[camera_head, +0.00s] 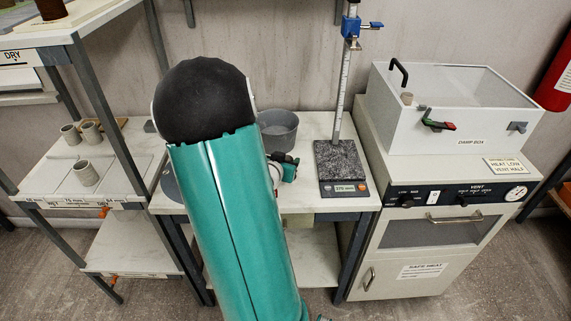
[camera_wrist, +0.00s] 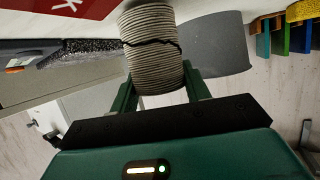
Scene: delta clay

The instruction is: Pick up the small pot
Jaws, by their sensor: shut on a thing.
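A small pot (camera_wrist: 153,50), a pale ribbed clay cylinder with a dark jagged crack line around it, shows in the wrist view. My gripper (camera_wrist: 159,78) is shut on it, with one green finger on each side. The pot's far end runs to the top of the view. In the head view my green arm covers most of the work table, and only part of the gripper shows beside it; the held pot is hidden there.
A grey basin (camera_head: 278,131) stands on the table behind the gripper; it also shows in the wrist view (camera_wrist: 218,48). A scale (camera_head: 342,188) with a tall post is to the right. Several small pots (camera_head: 86,174) stand on the left shelf. A damp box (camera_head: 450,115) is at right.

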